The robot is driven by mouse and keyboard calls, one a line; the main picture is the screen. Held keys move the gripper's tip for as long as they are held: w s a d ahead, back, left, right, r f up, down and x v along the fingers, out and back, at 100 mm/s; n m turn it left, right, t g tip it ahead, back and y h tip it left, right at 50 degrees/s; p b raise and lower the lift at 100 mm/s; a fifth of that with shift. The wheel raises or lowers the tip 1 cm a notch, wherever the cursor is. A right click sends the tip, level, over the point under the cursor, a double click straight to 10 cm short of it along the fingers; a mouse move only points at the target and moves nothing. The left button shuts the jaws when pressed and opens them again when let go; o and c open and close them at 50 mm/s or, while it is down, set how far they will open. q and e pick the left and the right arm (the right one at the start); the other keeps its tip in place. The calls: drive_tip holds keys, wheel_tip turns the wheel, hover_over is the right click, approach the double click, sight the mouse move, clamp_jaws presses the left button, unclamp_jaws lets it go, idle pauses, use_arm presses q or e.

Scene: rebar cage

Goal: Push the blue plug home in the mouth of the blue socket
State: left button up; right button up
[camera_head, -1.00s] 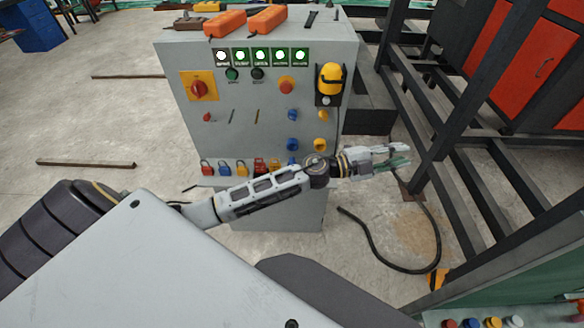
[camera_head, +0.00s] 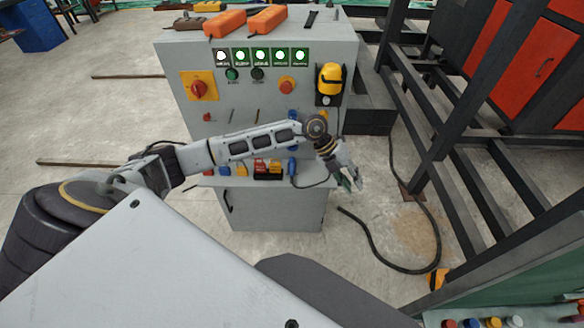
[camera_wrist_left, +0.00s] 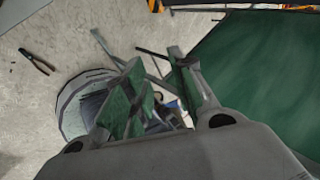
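The blue plug (camera_head: 292,167) appears as a small blue piece at the right end of the cabinet's front ledge, with a dark cable curving right from it. A blue fitting (camera_head: 293,115) shows on the panel just above my left arm; I cannot tell whether it is the blue socket. The panel area below it is hidden by my arm. My left gripper (camera_head: 351,180) is to the right of the plug, apart from it, pointing down and right. In the left wrist view its green-padded fingers (camera_wrist_left: 158,88) are spread, with no object clearly held. My right gripper is not in view.
The grey cabinet (camera_head: 182,120) carries switches and a yellow beacon (camera_head: 330,78). Padlocks (camera_head: 241,170) and a red piece share the ledge. A black steel frame (camera_head: 435,150) stands to the right. A black hose (camera_head: 375,245) lies on the floor.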

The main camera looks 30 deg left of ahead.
use_arm(q)
drive_tip(key=w+a+n+g+y, duration=0.1)
drive_tip(key=a+y, duration=0.7)
drive_tip(key=a, duration=1.3)
drive_tip(key=shift+a+n+y, duration=0.4)
drive_tip(key=shift+n, duration=0.1)
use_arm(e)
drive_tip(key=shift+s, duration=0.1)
use_arm(q)
hover_over(293, 180)
wheel_tip(293, 180, down, 7)
drive_tip(key=shift+s+d+f, duration=0.1)
drive_tip(key=shift+f+p, duration=0.3)
drive_tip(key=shift+f, duration=0.4)
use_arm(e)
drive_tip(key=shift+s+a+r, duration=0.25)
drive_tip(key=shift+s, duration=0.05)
